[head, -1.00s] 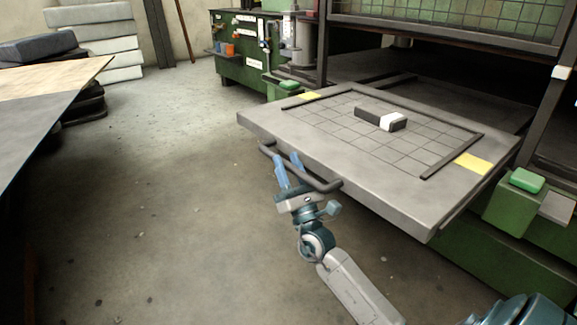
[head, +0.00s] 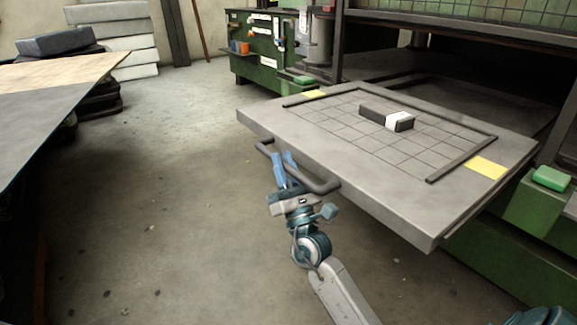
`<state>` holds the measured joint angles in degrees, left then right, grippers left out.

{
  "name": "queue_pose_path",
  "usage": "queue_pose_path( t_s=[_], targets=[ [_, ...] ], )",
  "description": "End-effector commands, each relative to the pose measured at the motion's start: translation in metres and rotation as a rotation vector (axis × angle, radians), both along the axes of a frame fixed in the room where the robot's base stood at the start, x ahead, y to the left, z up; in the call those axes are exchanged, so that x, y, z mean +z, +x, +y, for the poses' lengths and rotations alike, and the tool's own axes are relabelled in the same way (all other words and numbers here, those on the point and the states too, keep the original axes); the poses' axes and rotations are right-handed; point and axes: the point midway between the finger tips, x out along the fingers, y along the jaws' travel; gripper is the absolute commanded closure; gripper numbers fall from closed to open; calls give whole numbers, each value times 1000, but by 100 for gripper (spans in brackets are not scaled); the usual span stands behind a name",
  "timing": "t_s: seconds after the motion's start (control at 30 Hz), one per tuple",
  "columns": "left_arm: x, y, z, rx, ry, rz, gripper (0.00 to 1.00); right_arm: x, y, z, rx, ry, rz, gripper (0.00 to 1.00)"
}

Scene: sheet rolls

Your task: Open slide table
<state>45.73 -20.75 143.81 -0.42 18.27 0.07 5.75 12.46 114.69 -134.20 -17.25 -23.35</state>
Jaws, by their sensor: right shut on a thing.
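The grey slide table (head: 345,176) stands pulled out from the green machine, with a grid marked on its top. A dark block with a white band (head: 386,117) lies on the grid. A dark bar handle (head: 322,186) runs along the table's front edge. My right gripper (head: 283,163) is shut on this handle near its left part, with blue fingers around the bar. My left gripper is not in view.
The green machine (head: 490,250) with a dark opening stands behind and to the right of the table. A green button box (head: 551,178) is at the right. Another tabletop (head: 50,100) juts in at the left. The concrete floor between is clear.

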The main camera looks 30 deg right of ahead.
Motion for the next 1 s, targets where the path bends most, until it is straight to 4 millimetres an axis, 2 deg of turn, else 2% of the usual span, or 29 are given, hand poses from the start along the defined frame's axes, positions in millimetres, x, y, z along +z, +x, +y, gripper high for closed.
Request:
queue_pose_path(
  t_s=[0.1,0.13,0.2,0.23,0.5,0.63,1.0],
  targets=[
    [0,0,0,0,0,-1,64,-1,0,0,0,0,2,100],
    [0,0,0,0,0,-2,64,-1,0,0,0,0,2,76],
    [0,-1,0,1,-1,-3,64,-1,0,0,0,0,2,62],
    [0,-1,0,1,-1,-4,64,-1,0,0,0,0,2,60],
    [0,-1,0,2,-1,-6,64,-1,0,0,0,0,1,60],
    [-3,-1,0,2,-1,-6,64,-10,-7,0,-1,-1,3,60],
    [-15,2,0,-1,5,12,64,-60,-58,6,0,0,5,60]
  ],
)
